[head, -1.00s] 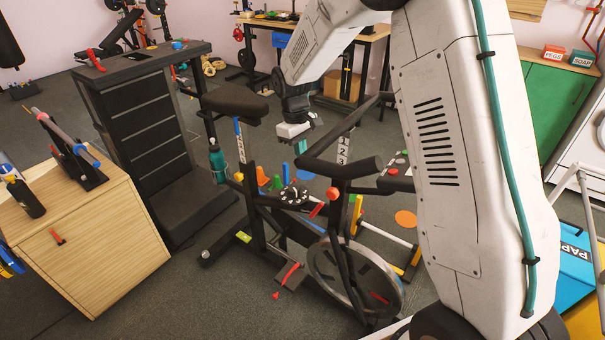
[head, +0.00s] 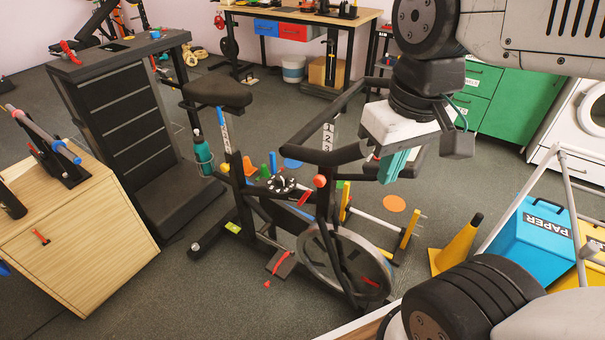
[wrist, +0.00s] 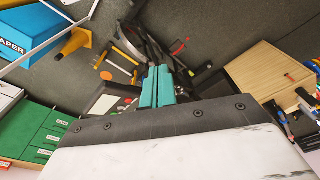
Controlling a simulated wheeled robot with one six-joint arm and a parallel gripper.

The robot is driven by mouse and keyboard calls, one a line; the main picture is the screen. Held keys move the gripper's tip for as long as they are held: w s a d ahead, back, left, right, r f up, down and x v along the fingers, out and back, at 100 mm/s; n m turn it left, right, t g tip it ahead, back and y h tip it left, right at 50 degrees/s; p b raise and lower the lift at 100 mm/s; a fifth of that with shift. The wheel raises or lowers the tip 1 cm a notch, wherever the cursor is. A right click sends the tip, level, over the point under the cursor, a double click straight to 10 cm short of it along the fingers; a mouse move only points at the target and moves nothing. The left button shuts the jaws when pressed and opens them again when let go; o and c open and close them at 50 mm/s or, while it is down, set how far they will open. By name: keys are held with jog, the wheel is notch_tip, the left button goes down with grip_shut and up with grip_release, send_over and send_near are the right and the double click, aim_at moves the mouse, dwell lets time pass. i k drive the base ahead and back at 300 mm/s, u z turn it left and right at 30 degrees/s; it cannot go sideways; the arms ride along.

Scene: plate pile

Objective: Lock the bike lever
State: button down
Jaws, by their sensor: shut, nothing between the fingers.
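The exercise bike stands mid-floor, with a black saddle (head: 217,92), black handlebars (head: 335,154) and a grey flywheel (head: 316,262). A short red lever (head: 305,198) shows on its frame, beside a round black dial (head: 282,184). A round orange-red knob (head: 320,181) sits on the post below the handlebars. I cannot tell for certain which part is the bike lever. My gripper (head: 391,166) has teal fingers, shut and empty, pointing down near the right end of the handlebars, apart from the red lever. In the wrist view the shut fingers (wrist: 157,88) partly cover the bike.
A black drawer cabinet (head: 125,110) and wooden cabinet (head: 85,235) stand left. A yellow cone (head: 457,245) and blue paper bin (head: 535,235) stand right. Coloured pieces and a low yellow-legged rack (head: 405,240) are behind the bike. Open floor lies in front of the cabinets.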

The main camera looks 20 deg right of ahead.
aim_at(308, 192)
jog(key=z, duration=1)
jog(key=k, duration=0.95)
jog(key=u, duration=0.7)
jog(key=i, duration=1)
